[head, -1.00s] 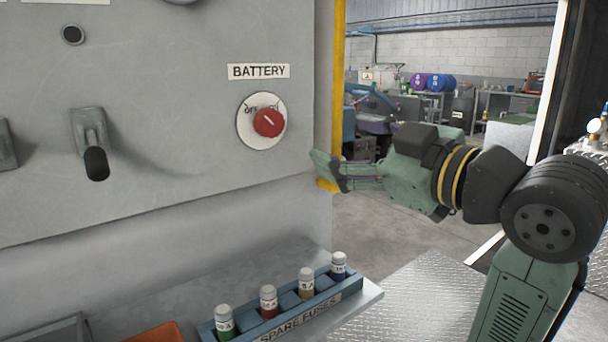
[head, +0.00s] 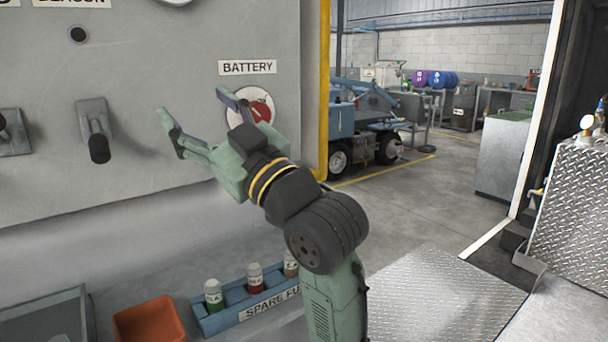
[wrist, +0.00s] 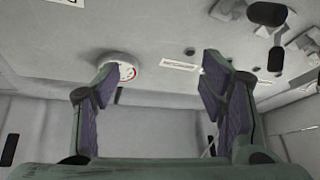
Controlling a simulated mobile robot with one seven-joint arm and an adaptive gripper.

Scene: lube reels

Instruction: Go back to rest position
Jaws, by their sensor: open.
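My gripper (head: 193,105) is open and empty in the head view, raised in front of the grey panel (head: 180,180). Its two fingers point up and to the left, spread apart. One finger overlaps the red and white battery switch (head: 262,108) in the picture and hides part of it; I cannot tell how far apart they are. In the wrist view my gripper (wrist: 155,85) shows both purple-padded fingers spread with nothing between them. The battery switch (wrist: 122,72) shows there beside the left finger.
Black levers (head: 97,135) stick out of the panel. A shelf below holds the spare fuses rack (head: 210,322) and an orange bin (head: 150,322). A yellow post (head: 323,100) edges the panel. Floor is open to the right, before a metal tread-plate box (head: 585,200).

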